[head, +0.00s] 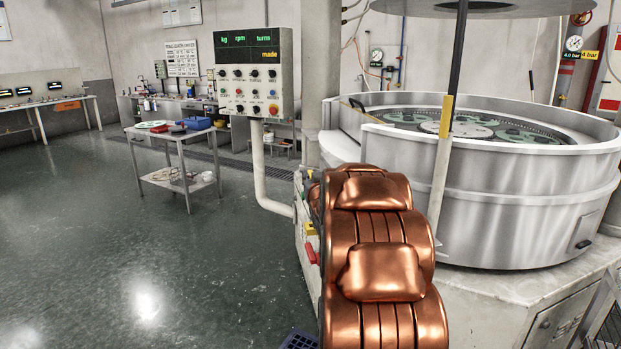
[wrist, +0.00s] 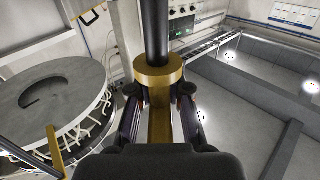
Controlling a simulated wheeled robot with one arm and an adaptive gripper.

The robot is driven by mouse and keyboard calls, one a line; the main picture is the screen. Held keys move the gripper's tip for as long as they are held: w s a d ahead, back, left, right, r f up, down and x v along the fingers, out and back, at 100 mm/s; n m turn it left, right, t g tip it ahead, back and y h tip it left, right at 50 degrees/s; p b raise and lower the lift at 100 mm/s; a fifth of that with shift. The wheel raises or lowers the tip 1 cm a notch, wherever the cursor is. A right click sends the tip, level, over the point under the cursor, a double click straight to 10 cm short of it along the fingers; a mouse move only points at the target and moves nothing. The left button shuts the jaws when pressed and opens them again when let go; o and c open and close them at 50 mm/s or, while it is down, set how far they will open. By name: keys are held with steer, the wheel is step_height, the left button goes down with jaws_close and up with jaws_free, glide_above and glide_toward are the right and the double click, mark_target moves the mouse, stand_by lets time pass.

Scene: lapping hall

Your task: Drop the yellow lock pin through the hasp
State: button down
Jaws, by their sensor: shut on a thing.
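My gripper (wrist: 159,96) shows in the wrist view, its two fingers shut on the yellow lock pin (wrist: 158,76). The pin has a wide yellow collar just past the fingertips and a narrower yellow part between the fingers. A black rod (wrist: 155,30) runs on from the collar to the top edge, in line with the pin. In the head view the gripper and pin are hidden behind my copper arm. I cannot pick out the hasp for certain; a small yellow piece (wrist: 89,17) shows at the top left of the wrist view.
The round metal lapping machine (head: 500,205) stands at the right, close to my arm. A dark pole with a yellow band (head: 446,108) rises in front of it. A control panel (head: 254,72) on a post and a small cart (head: 178,178) stand left. The left floor is open.

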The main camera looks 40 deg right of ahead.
steer(key=shift+f+b, duration=1.3)
steer(key=shift+f, duration=1.05)
steer(key=shift+b, duration=1)
steer(key=shift+f+b, duration=1.95)
steer(key=shift+f, duration=1.05)
stand_by(0.4)
steer(key=c, duration=1)
jaws_free()
steer(key=shift+s+f, duration=0.1)
steer(key=shift+s, duration=0.05)
